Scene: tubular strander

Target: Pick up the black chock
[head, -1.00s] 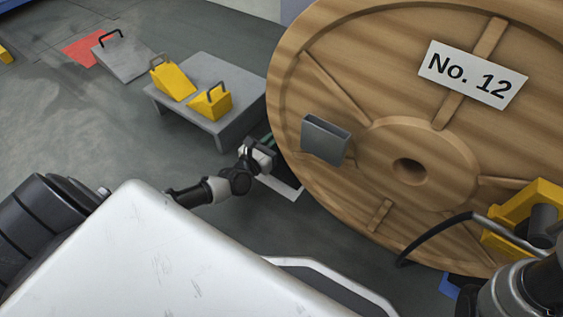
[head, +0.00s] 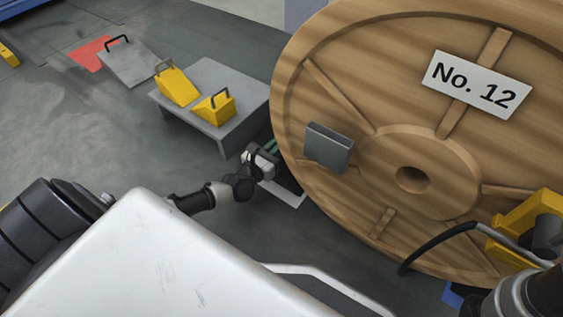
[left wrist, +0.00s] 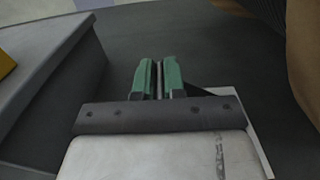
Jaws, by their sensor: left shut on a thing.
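My left gripper (head: 270,156) is low beside the rim of the big wooden reel (head: 350,70). In the left wrist view its green fingers (left wrist: 159,80) are closed on a thin upright bar, which looks like the handle of the black chock. A dark edge of the black chock (left wrist: 199,91) shows just right of the fingers; the gripper body hides most of it. I cannot tell whether it touches the floor. My right gripper is out of view; only part of that arm shows at the lower right.
A grey platform (head: 223,137) with two yellow chocks (head: 177,88) (head: 215,107) stands left of the gripper. A grey plate with a handle (head: 129,63) lies behind it near a red floor patch (head: 90,55). A white-edged floor mark (head: 286,199) lies below the gripper.

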